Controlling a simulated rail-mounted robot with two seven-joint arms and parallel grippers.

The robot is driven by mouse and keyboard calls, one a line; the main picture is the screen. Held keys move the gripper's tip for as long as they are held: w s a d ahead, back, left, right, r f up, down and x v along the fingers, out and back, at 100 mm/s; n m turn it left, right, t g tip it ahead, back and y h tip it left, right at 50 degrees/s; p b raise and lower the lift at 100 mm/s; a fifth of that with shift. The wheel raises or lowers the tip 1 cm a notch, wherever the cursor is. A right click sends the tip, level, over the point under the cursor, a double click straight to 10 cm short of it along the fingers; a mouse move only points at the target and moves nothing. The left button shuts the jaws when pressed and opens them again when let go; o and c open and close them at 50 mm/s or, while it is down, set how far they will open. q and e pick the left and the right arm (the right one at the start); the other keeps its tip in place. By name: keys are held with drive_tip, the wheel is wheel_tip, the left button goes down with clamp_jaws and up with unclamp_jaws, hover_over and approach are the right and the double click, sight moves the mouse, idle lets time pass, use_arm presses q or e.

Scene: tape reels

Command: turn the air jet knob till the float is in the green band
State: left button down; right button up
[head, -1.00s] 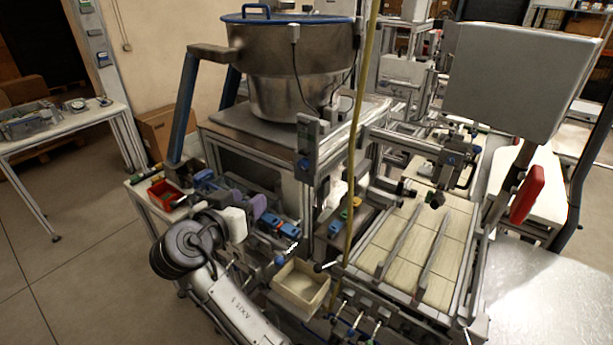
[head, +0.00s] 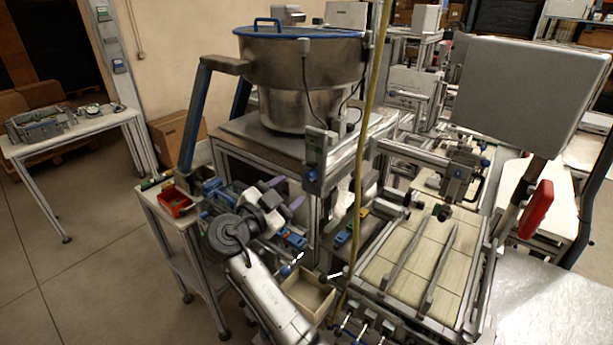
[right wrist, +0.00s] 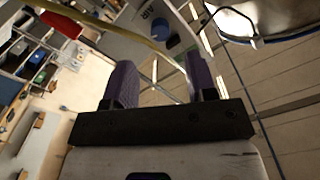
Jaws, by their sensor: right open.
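A grey upright panel (head: 318,160) with a small blue knob (head: 312,175) low on it stands in front of the bowl feeder in the head view. In the right wrist view a pale plate lettered AIR (right wrist: 133,28) carries a round blue knob (right wrist: 160,29) beyond the fingertips. My right gripper (head: 287,193) is open and empty, to the left of and a little below the panel's knob. Its purple fingers (right wrist: 162,78) show apart in the right wrist view, not touching the knob. I cannot make out the float or a green band. My left gripper is not in view.
The metal bowl (head: 298,85) with a blue rim stands above the panel. A yellow hose (head: 359,180) hangs to its right. A cream bin (head: 308,296) lies below, a red bin (head: 174,202) at left. A tiled bed (head: 400,265) is at right.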

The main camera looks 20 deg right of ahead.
sight(308, 178)
drive_tip(key=x, duration=0.5)
drive_tip(key=shift+d+p, duration=0.2)
drive_tip(key=shift+p, duration=0.15)
drive_tip(key=shift+x, duration=0.8)
drive_tip(key=shift+w, duration=0.15)
drive_tip(key=c, duration=0.9)
drive_tip(key=shift+c, duration=0.2)
drive_tip(key=shift+n, duration=0.3)
